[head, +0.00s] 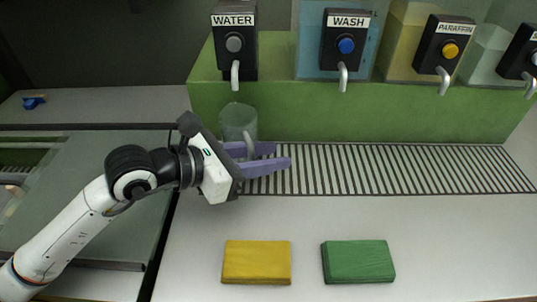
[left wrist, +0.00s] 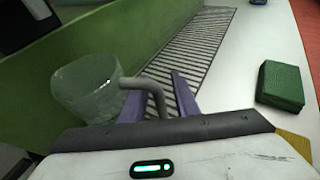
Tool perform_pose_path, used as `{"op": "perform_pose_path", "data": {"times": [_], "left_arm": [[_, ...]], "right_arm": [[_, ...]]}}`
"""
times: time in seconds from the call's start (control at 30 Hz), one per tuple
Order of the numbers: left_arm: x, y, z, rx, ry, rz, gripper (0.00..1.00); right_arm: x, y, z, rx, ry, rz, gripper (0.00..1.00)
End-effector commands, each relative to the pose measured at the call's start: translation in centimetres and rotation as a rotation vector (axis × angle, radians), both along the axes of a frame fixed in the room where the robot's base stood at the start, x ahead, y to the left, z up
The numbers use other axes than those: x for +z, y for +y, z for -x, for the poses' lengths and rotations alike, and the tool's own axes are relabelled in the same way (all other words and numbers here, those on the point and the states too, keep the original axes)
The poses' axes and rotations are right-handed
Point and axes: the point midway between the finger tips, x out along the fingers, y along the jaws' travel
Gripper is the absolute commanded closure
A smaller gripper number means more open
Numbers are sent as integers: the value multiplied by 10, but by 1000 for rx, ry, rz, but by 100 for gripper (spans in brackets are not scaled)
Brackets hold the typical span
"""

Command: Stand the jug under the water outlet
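The jug (head: 238,118) is clear greenish glass and stands upright at the left end of the slatted drain, against the green block. It is below the grey spout of the water outlet (head: 235,72). The jug also shows in the left wrist view (left wrist: 85,88), with its grey handle (left wrist: 153,88) turned toward my left gripper. My left gripper (head: 275,156) has its purple fingers apart, one on each side of the handle, with a gap visible beside it. Whether a finger touches the handle I cannot tell. My right gripper is not in view.
Wash (head: 346,45) and paraffin (head: 445,42) outlets, and a further outlet, line the green block to the right. The slatted drain (head: 400,168) is clear to the right.

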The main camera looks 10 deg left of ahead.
Motion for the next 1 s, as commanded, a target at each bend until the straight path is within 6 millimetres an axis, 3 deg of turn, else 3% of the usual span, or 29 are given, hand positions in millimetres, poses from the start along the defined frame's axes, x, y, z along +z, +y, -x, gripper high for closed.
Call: {"op": "perform_pose_path", "data": {"times": [0.37, 0.8, 1.0], "left_arm": [[5, 1, 1, 1, 0, 0, 72], [33, 58, 59, 1, 2, -6, 72], [44, 71, 72, 2, 5, 1, 72]], "right_arm": [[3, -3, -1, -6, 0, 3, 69], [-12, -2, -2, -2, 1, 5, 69], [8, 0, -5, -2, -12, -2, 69]]}}
